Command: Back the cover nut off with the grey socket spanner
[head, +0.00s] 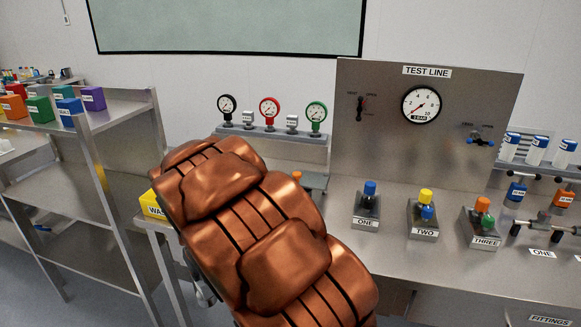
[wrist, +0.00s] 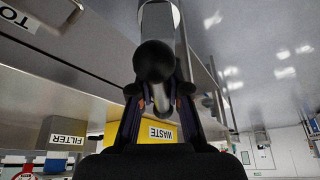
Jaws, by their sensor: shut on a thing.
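In the wrist view my gripper (wrist: 160,100) is shut on a tool with a dark round end (wrist: 154,62) and grey metal beyond it. I take it to be the grey socket spanner, but its socket cannot be made out. Its shaft passes between the two fingers. In the head view my copper-coloured arm fills the middle foreground, and my gripper is hidden. I cannot pick out the cover nut in either view.
A yellow WASTE bin (head: 154,204) sits at the bench's left end; it also shows upside down in the wrist view (wrist: 145,133), near a FILTER box (wrist: 62,130). Numbered blocks (head: 423,232) and a TEST LINE panel (head: 440,140) stand right. Shelves (head: 125,105) stand left.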

